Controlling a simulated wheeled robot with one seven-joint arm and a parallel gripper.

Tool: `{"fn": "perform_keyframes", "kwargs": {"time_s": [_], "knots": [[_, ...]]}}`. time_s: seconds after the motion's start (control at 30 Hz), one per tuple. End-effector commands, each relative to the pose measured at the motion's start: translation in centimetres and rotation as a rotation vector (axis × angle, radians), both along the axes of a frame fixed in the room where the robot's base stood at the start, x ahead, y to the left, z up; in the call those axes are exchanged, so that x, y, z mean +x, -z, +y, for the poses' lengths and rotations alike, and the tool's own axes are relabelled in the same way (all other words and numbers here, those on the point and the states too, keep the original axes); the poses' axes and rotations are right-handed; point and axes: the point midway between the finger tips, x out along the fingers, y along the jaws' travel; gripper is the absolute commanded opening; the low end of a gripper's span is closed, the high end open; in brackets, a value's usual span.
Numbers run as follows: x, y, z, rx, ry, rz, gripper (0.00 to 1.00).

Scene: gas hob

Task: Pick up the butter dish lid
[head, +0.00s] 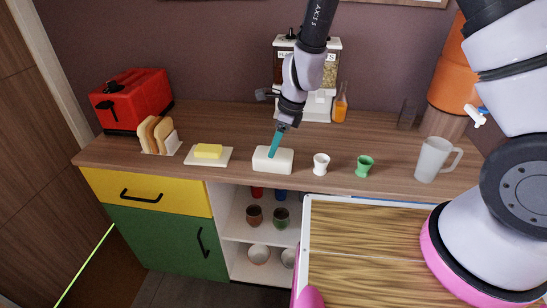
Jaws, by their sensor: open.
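The butter dish lid (272,165) is a white, block-shaped cover sitting on the wooden counter, near its front edge. The butter dish (224,158) is to its left, a flat pale plate with a yellow block of butter (208,151) uncovered on it. My gripper (272,154) has teal fingers and points down at the lid from above. The fingertips overlap the top of the lid in the picture. I cannot tell whether they touch it. The gripper is open, and one finger mostly hides the other.
A white cup (321,164) and a green cup (364,166) stand close to the right of the lid. A white pitcher (433,159) stands farther right. Bread slices in a holder (160,136) and a red toaster (133,100) are at the left.

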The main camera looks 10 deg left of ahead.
Motion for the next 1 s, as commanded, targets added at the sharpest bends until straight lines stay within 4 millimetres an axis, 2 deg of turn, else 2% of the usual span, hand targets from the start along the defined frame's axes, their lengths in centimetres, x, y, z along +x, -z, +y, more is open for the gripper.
{"fn": "perform_keyframes", "kwargs": {"time_s": [0.17,0.3,0.33,1.0], "knots": [[0.02,-0.04,0.02,0.001,0.0,-0.001,0.61],[0.02,-0.05,0.02,0.0,0.0,-0.001,0.07],[0.02,-0.05,0.02,0.0,0.0,-0.001,0.0],[0.04,-0.08,0.02,0.001,0.0,-0.001,0.0]]}}
